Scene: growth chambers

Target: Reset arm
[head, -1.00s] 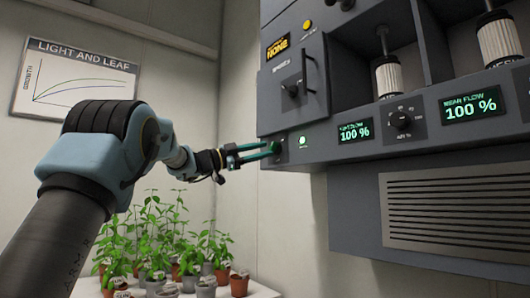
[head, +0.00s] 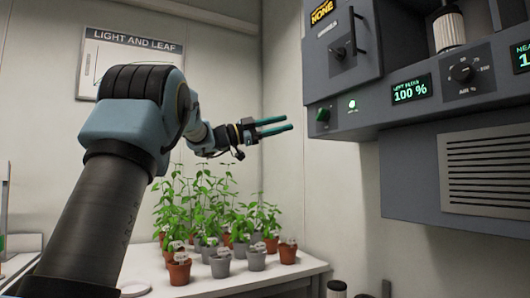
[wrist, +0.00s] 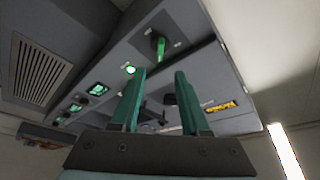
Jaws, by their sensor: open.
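My gripper (head: 277,127) is open and empty, with two teal fingers held out toward the wall unit. In the head view it hangs in the air to the left of the grey wall unit (head: 420,187), apart from it. A green knob (head: 323,115) sits on the unit's lower left front, right of my fingertips, beside a lit green lamp (head: 352,105). In the wrist view my gripper (wrist: 158,72) shows its two fingers spread, with the green knob (wrist: 160,46) beyond them and the green lamp (wrist: 129,69) to the left.
Several potted plants (head: 222,222) stand on a white table (head: 315,266) below my arm. The unit carries a green display (head: 410,90), a dial (head: 462,72) and a vent grille (head: 490,170). Dark-topped jars (head: 337,288) show at the bottom. A poster (head: 135,45) hangs on the wall.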

